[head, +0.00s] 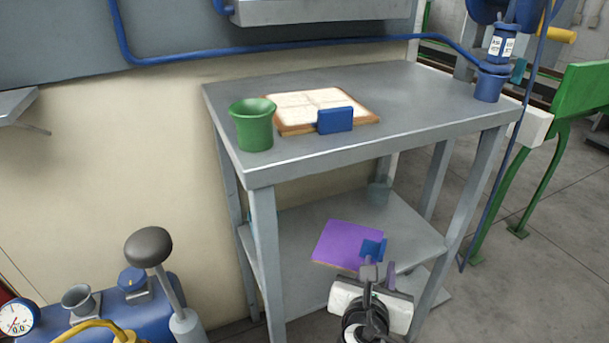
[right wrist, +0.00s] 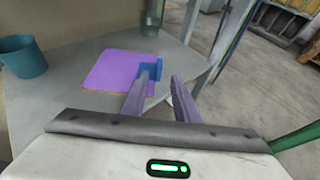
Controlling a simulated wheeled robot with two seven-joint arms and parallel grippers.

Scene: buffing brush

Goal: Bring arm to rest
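My right gripper (head: 378,270) is in front of the lower shelf of the grey metal table. In the right wrist view its two fingers (right wrist: 160,78) are apart, with nothing visible between them. A purple board (head: 345,244) lies on the lower shelf, and a blue block (head: 373,248) sits at its right edge. In the right wrist view the purple board (right wrist: 115,70) and blue block (right wrist: 151,67) lie beyond the fingertips. The left finger overlaps the block in the picture; I cannot tell whether they touch. My left gripper is not in view.
The tabletop (head: 400,100) holds a green cup (head: 253,128), a tan board (head: 300,110) and another blue block (head: 335,119). A teal cup (right wrist: 22,57) stands on the lower shelf. A blue machine with a knobbed lever (head: 149,246) is at lower left.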

